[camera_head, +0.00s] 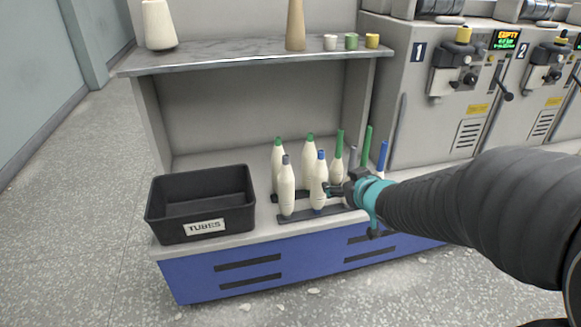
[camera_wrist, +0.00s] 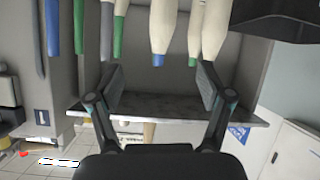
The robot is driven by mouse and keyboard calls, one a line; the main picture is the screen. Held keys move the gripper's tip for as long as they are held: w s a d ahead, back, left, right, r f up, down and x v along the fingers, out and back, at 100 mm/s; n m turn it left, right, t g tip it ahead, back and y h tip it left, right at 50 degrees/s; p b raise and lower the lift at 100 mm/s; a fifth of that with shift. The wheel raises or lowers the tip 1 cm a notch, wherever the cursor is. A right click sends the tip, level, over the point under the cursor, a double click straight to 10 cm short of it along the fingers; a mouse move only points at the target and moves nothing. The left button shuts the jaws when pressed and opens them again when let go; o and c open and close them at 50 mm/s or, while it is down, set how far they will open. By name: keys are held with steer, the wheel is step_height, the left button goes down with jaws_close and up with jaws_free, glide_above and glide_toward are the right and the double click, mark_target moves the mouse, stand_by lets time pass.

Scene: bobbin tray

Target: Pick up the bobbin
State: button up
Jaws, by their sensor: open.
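Several bobbins stand upright in dark holders (camera_head: 296,216) on the bench. A full white bobbin with a blue tip (camera_head: 319,188) stands in the front row, beside a grey-tipped one (camera_head: 287,192). Full green-tipped bobbins (camera_head: 309,156) stand behind. My gripper (camera_head: 331,189) is open and empty just right of the blue-tipped bobbin. In the wrist view the picture is upside down. There the blue-tipped bobbin (camera_wrist: 162,28) lies ahead of my open fingers (camera_wrist: 162,80), in line with the gap between them. In the head view I cannot tell whether a finger touches it.
A black bin labelled TUBES (camera_head: 204,226) sits left on the bench. Thinner green (camera_head: 366,150) and blue (camera_head: 382,160) tubes stand close on the right. A shelf (camera_head: 240,54) with cones and small spools overhangs behind. Machines (camera_head: 440,85) stand at the right.

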mark_target(288, 183)
steer(key=w+a+f+y, duration=0.1)
steer(key=w+a+f, duration=0.1)
steer(key=a, duration=0.1)
steer(key=w+a+f+n+g+y+b, duration=0.1)
steer(key=w+a+f+y, duration=0.1)
steer(key=a+f, duration=0.1)
steer(key=w+a+f+n+y+b, duration=0.1)
steer(key=w+a+f+y, duration=0.1)
steer(key=a, duration=0.3)
steer(key=shift+w+a+f, duration=0.15)
steer(key=shift+w+f, duration=0.05)
steer(key=shift+f, duration=0.2)
steer(key=shift+g, duration=0.3)
steer(key=shift+w+r+b+x, duration=0.15)
steer(key=shift+b+x, duration=0.05)
steer(key=shift+x, duration=1.2)
steer(key=shift+w+r+b+x, duration=0.15)
steer(key=shift+x, duration=1.2)
steer(key=c, duration=1.3)
